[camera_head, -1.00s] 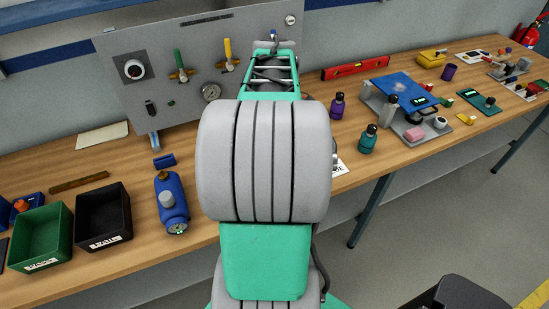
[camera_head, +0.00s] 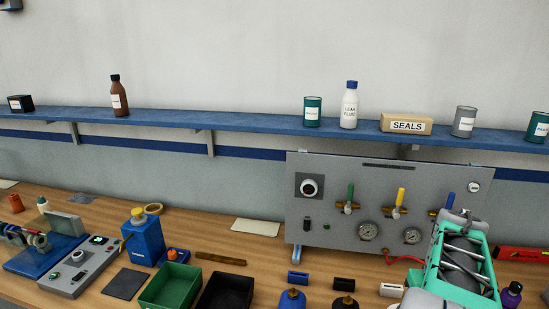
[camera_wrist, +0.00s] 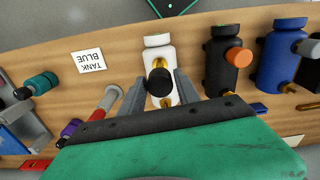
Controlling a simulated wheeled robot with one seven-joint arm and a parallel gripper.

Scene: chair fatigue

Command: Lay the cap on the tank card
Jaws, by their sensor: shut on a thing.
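In the wrist view my gripper (camera_wrist: 157,92) has its two grey fingers closed on the sides of a round black cap (camera_wrist: 159,81). The cap is in front of a white tank (camera_wrist: 158,55) with a brass fitting, and I cannot tell whether it still touches the tank. A white card (camera_wrist: 89,61) printed "TANK BLUE" lies flat on the wooden bench, left of the white tank and apart from the gripper. The head view shows part of my arm at the lower right, but not the fingers, cap or card.
Right of the white tank stand a black tank (camera_wrist: 228,62) with an orange cap and a blue tank (camera_wrist: 281,58) with a grey cap. A teal bottle (camera_wrist: 38,84) is at the left.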

